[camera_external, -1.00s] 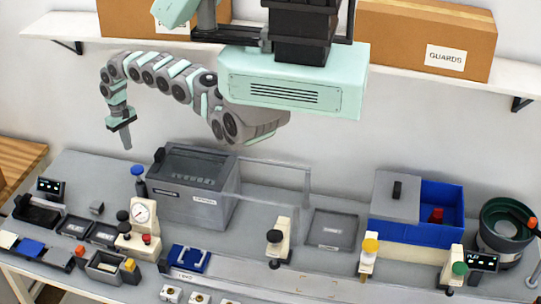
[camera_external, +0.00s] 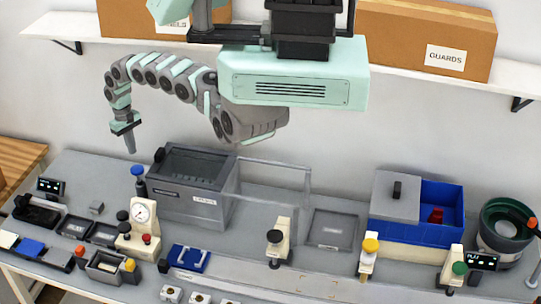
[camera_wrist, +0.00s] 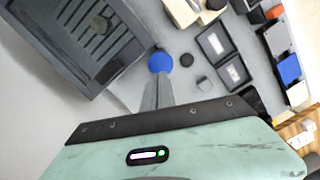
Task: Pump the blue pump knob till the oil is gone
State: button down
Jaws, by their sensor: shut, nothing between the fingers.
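The blue pump knob (camera_external: 137,171) tops a small dark pump on the bench, just left of the grey machine box. In the wrist view the blue knob (camera_wrist: 160,62) shows as a round disc right at the fingertips. My gripper (camera_external: 131,151) hangs over the knob, pointing down, with a small gap between the tips and the knob. In the wrist view my gripper (camera_wrist: 158,78) has its fingers shut together with nothing between them. The oil cannot be made out in either view.
The grey box (camera_external: 190,190) stands close to the right of the pump. A beige gauge unit (camera_external: 143,218) with black and red knobs is in front. Dark trays (camera_external: 73,227) lie to the left.

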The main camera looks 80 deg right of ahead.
aim_at(137, 169)
jog(key=shift+s+a+f+b, duration=0.15)
jog(key=shift+f+b, duration=0.55)
jog(key=shift+f, duration=0.9)
jog(key=shift+s+a+f+b, duration=0.1)
jog(key=shift+f+b, duration=0.55)
jog(key=shift+f, duration=0.9)
